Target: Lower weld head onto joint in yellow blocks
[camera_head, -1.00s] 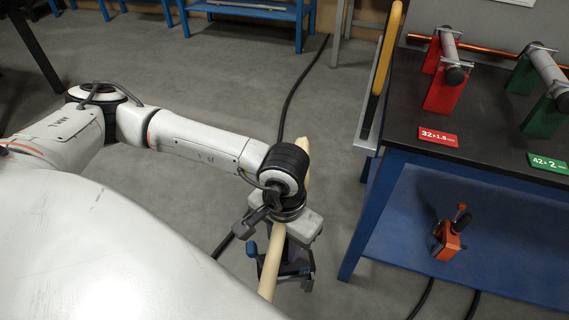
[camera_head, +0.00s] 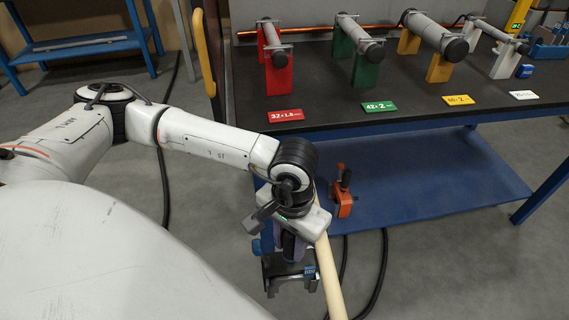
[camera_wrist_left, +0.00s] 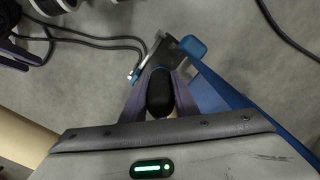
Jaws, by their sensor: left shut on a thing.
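The yellow blocks (camera_head: 438,68) stand on the dark bench top, right of centre in the head view. They carry a grey tube (camera_head: 434,34) with a dark end; I cannot make out the joint itself. My left gripper (camera_head: 289,242) hangs in front of the bench, lower than its top, well apart from the blocks. It is shut on the weld head (camera_head: 289,275), a grey and blue tool hanging below it. In the left wrist view the fingers (camera_wrist_left: 158,92) clasp its black handle (camera_wrist_left: 160,93). My right gripper is not in view.
Red blocks (camera_head: 278,72), green blocks (camera_head: 366,70) and white blocks (camera_head: 506,63) stand on the same bench (camera_head: 330,116). An orange tool (camera_head: 343,196) sits on the blue lower shelf (camera_head: 430,180). A tan pole (camera_head: 330,280) slants beside the gripper. Dark cables lie on the floor.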

